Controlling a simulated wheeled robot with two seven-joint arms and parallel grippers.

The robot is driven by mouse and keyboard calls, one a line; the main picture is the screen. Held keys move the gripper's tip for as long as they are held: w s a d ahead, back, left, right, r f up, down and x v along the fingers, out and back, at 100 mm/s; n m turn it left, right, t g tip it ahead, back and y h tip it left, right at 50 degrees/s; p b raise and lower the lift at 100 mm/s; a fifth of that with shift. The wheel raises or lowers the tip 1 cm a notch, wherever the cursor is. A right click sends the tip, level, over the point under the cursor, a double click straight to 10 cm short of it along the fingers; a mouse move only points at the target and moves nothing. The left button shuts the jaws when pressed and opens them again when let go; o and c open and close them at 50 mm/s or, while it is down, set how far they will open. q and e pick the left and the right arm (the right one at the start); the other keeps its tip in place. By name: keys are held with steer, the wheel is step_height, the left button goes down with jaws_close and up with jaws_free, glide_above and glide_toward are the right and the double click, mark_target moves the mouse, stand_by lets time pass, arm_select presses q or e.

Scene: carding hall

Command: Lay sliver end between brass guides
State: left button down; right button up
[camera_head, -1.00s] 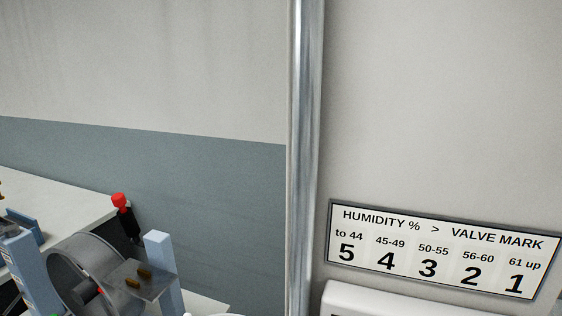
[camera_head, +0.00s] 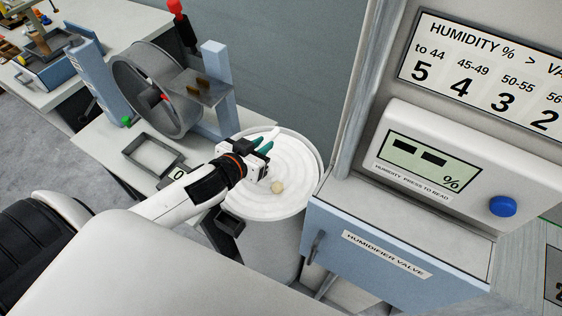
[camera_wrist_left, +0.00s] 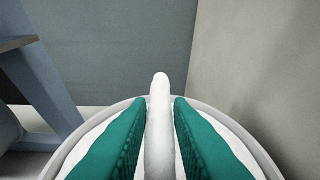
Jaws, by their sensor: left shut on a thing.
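My left gripper (camera_head: 264,148) is above the round can (camera_head: 316,165) of coiled white sliver. Its green fingers are shut on the white sliver end (camera_head: 273,134), whose tip sticks out past them. In the left wrist view the sliver end (camera_wrist_left: 159,120) stands between the two fingers, with the can's rim (camera_wrist_left: 232,118) behind. The small brass guides (camera_head: 203,89) sit on a grey plate (camera_head: 218,92) beside the metal drum (camera_head: 150,95), up and left of my gripper and apart from it. My right gripper is not in view.
A blue-grey post (camera_head: 217,65) stands by the plate. A red-topped lever (camera_head: 178,12) is behind the drum. An empty dark frame (camera_head: 153,155) lies on the bench. The humidifier cabinet (camera_head: 330,215) closes off the right side of the can.

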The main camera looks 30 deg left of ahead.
mark_target(274, 160)
arm_select(q)
step_height(274, 160, down, 5)
steer(key=shift+d+f, duration=0.15)
step_height(274, 160, down, 4)
steer(key=shift+s+r, duration=0.1)
steer(key=shift+r, duration=0.05)
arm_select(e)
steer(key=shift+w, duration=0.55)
arm_select(q)
steer(key=shift+f, duration=0.2)
steer(key=c, duration=1.3)
jaws_free()
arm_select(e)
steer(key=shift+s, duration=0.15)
arm_select(q)
steer(key=shift+r, duration=0.1)
